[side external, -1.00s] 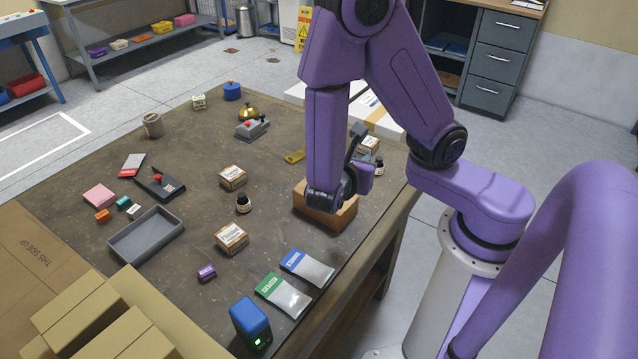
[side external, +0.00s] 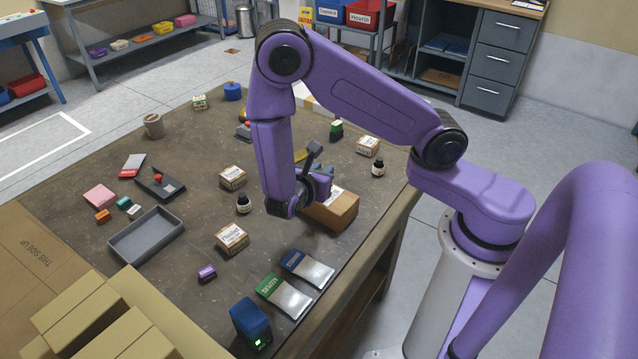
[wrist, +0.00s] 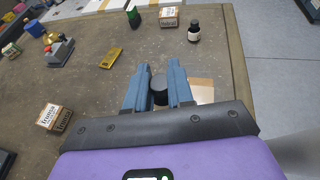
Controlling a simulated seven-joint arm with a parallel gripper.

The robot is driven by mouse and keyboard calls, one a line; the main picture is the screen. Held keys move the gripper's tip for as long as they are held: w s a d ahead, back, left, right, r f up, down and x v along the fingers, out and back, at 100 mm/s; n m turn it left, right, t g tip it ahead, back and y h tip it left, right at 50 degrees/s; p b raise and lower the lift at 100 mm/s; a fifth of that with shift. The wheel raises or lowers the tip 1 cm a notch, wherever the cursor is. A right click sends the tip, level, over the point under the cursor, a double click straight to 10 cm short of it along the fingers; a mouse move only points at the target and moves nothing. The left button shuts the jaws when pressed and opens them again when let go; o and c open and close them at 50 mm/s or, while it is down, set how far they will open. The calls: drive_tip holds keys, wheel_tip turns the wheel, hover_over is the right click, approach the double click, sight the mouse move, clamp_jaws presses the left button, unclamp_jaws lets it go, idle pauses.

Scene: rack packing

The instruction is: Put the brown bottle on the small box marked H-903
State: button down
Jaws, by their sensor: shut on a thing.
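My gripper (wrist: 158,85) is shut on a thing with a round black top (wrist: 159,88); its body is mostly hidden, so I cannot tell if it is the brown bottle. In the side view my gripper (side external: 325,172) is low over the table, beside a large brown carton. A small dark bottle (side external: 243,204) stands left of it, and another (side external: 378,169) stands at the right, also in the wrist view (wrist: 194,32). Three small labelled boxes stand at centre (side external: 232,178), nearer (side external: 231,238) and far right (side external: 368,146). The marking H-903 is unreadable.
The brown carton (side external: 338,210) is close to my gripper. A green item (side external: 336,131) and a yellow piece (wrist: 110,57) lie beyond. Two pouches (side external: 307,268) (side external: 283,296) and a blue device (side external: 251,322) line the near edge. A grey tray (side external: 146,235) is at left.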

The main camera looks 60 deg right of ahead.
drive_tip(key=shift+w+f, duration=0.2)
drive_tip(key=shift+f, duration=0.8)
drive_tip(key=shift+w+f, duration=0.15)
drive_tip(key=shift+f, duration=0.8)
drive_tip(key=shift+f, duration=0.1)
drive_tip(key=c, duration=1)
unclamp_jaws()
drive_tip(key=shift+a+r, duration=0.2)
drive_tip(key=v, duration=1.2)
drive_tip(key=s+d+r+m+g+y, duration=0.1)
drive_tip(key=s+r+m+y, duration=0.1)
drive_tip(key=s+r+y, duration=0.2)
drive_tip(key=s+d+r+m+g+y, duration=0.1)
drive_tip(key=s+d+r+m+y, duration=0.1)
drive_tip(key=s, duration=0.6)
drive_tip(key=s+d+r+m+g+y, duration=0.1)
drive_tip(key=s+r+m+y, duration=0.3)
drive_tip(key=s+r+y, duration=0.2)
drive_tip(key=shift+d+r+y, duration=0.3)
drive_tip(key=shift+r+y, duration=0.1)
drive_tip(key=shift+y, duration=0.5)
